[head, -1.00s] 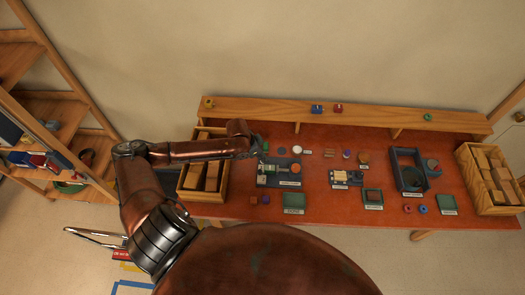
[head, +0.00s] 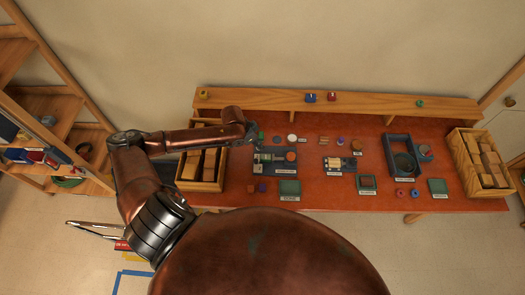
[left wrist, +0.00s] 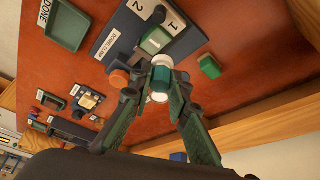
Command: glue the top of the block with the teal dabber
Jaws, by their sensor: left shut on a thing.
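My left gripper (left wrist: 160,82) is shut on the teal dabber (left wrist: 161,62), which shows teal with white parts between the green fingers in the left wrist view. In the head view the left gripper (head: 252,133) is over the table's left part, at the back left of the clamp board. The block (left wrist: 156,40), a pale green-grey piece, appears to sit in the clamp on the dark board (left wrist: 120,38), just beyond the dabber. I cannot tell whether dabber and block touch. The block is small in the head view (head: 264,157). My right gripper is not in view.
A green DONE tray (head: 289,187) is in front. Wooden crates (head: 182,181) (head: 459,150) stand at both ends, with a raised shelf (head: 370,102) behind.

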